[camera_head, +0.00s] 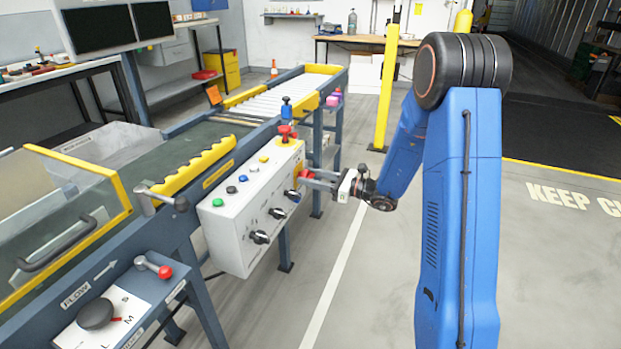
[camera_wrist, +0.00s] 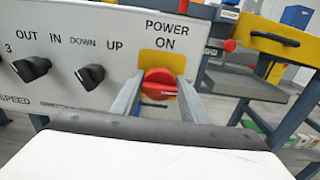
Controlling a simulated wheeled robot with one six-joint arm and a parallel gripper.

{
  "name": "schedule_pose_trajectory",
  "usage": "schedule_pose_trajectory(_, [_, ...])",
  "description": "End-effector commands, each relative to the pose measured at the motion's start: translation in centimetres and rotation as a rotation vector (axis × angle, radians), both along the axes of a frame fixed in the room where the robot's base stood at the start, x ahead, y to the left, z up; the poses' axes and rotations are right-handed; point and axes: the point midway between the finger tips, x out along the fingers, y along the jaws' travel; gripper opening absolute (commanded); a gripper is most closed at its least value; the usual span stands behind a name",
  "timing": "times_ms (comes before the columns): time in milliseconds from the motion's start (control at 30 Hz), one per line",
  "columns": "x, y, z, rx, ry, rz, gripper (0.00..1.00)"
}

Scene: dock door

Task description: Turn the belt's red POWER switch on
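The red POWER switch (camera_wrist: 160,80) is a rotary knob on a yellow plate (camera_wrist: 163,60), with "POWER ON" printed above it. Its grip bar looks roughly level in the wrist view; its exact setting is hard to tell. It sits at the right end of the white control box (camera_head: 240,220). My gripper (camera_wrist: 160,88) is open, with one finger on each side of the knob. Whether the fingers touch it cannot be told. In the head view my gripper (camera_head: 307,179) reaches the box from the right, and the switch is mostly hidden.
Black OUT/IN (camera_wrist: 32,68) and DOWN/UP (camera_wrist: 90,76) knobs sit left of the switch. A red emergency button (camera_head: 285,131) and coloured buttons are on the box's top face. The roller conveyor (camera_head: 285,95) runs behind. Floor right of the box is clear.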

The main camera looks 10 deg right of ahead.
Motion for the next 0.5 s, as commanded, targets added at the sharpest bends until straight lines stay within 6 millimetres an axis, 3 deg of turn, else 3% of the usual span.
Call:
schedule_pose_trajectory(67, [-0.01, -0.01, 0.00, 0.000, 0.000, 0.000, 0.18])
schedule_pose_trajectory(500, [-0.06, 0.01, 0.00, -0.045, -0.062, 0.000, 0.18])
